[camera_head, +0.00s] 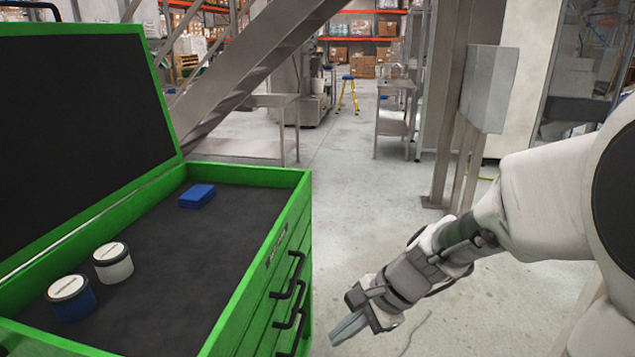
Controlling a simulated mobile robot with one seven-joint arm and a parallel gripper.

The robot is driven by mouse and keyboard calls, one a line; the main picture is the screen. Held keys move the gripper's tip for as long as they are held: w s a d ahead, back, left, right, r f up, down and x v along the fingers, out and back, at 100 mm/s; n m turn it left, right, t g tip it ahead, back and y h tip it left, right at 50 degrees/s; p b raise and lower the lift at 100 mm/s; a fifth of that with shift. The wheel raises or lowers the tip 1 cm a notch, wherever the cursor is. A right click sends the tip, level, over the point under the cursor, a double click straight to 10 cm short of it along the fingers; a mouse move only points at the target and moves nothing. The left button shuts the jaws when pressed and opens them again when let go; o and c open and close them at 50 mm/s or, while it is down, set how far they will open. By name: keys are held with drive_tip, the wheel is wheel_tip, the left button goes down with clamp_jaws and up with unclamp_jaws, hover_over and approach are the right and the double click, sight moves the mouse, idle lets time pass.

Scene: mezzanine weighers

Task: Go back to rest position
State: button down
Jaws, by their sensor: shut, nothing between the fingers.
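My gripper (348,329) is at the lower middle of the view, at the end of my white and grey arm. It is shut and empty, and points down and to the left over the concrete floor. It is to the right of the green tool chest (292,190) and apart from it. Nothing hides the gripper.
The chest's lid stands open over a dark tray (190,262). A blue block (197,196), a white jar (113,264) and a blue jar (71,299) are on it. Black drawer handles (290,276) stick out towards my gripper. A metal post (448,110) stands behind my arm.

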drive_tip(key=s+d+r+n+t+h, duration=0.4)
drive_tip(key=s+d+r+n+h, duration=0.2)
drive_tip(key=s+d+r+n, duration=0.55)
wheel_tip(320, 180, up, 15)
drive_tip(key=s+a+n+p, duration=0.1)
drive_tip(key=p, duration=1.3)
drive_tip(key=shift+s+a+f+p, duration=0.15)
drive_tip(key=shift+a+p, duration=0.15)
drive_tip(key=shift+p, duration=0.1)
